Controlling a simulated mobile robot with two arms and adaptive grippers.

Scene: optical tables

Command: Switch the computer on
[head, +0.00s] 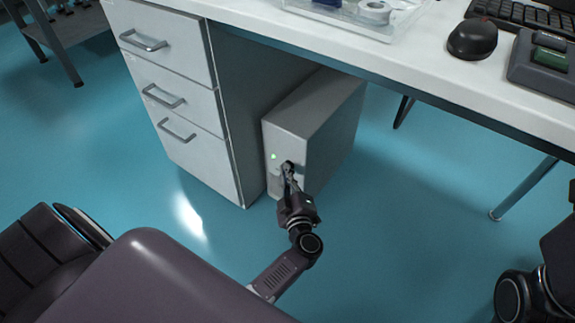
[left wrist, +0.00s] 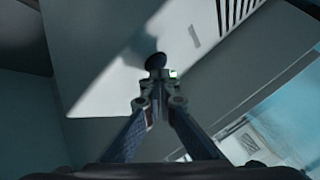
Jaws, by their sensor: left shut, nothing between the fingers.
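The computer (head: 318,118) is a grey tower standing on the floor under the desk, beside the drawer unit. A small green light (head: 274,157) glows on its front. My left gripper (head: 287,172) is shut and empty, with its fingertips at the computer's front, just right of the light. In the left wrist view the shut fingertips (left wrist: 158,92) are close to a dark round spot (left wrist: 156,61) on the pale front panel (left wrist: 115,45). I cannot tell whether they touch it. My right gripper does not show.
A white drawer unit (head: 175,85) stands left of the computer. The desk top (head: 420,65) overhangs it, bearing a clear tray (head: 345,18), a black mouse (head: 473,39), a keyboard (head: 525,15) and a dark device (head: 545,62). The blue floor right of the computer is clear up to a desk leg (head: 525,188).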

